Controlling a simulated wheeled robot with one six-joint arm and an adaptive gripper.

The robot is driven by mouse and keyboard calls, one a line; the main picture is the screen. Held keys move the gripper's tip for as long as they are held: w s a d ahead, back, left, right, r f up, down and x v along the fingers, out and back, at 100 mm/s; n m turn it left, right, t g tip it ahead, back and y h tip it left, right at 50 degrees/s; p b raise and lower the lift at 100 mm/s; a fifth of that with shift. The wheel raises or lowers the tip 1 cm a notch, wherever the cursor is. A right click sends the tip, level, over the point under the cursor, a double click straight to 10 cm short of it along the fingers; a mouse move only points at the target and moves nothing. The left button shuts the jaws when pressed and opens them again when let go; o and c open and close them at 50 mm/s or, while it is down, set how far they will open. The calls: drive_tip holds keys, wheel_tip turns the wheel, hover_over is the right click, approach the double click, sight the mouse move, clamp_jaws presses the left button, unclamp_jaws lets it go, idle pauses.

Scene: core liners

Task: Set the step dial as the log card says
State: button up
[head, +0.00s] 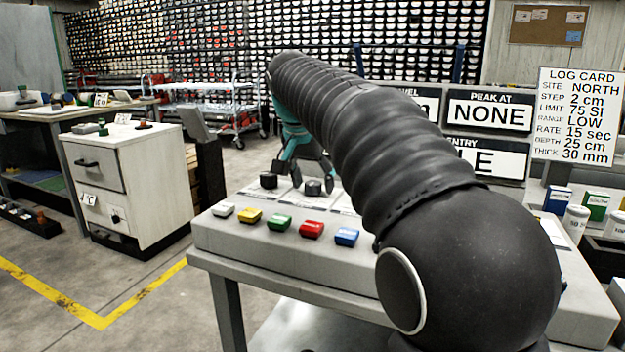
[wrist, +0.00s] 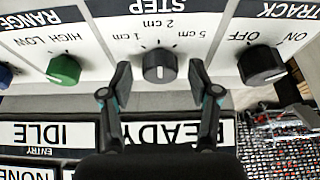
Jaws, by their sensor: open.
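The log card (head: 577,117) hangs at the right in the head view; its STEP line reads 2 cm. The step dial (wrist: 159,67) is a grey knob at the middle of the wrist view, which shows the panel upside down. Labels 1 cm, 2 cm and 5 cm stand around it, with 2 cm at the middle. A white mark shows on the knob, close to upright in the picture; I cannot tell its exact setting. My gripper (wrist: 160,77) is open, one finger on each side of the dial; contact is not clear. In the head view my arm partly hides the panel.
A green RANGE dial (wrist: 64,70) and a black TRACK dial (wrist: 262,66) flank the step dial. White, yellow, green, red (head: 312,230) and blue buttons line the console's (head: 230,232) front. Display panels (head: 490,110) stand behind it. Cartons and jars are at the right.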

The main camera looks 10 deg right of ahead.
drive_tip(key=v, duration=1.2)
drive_tip(key=shift+w, duration=0.1)
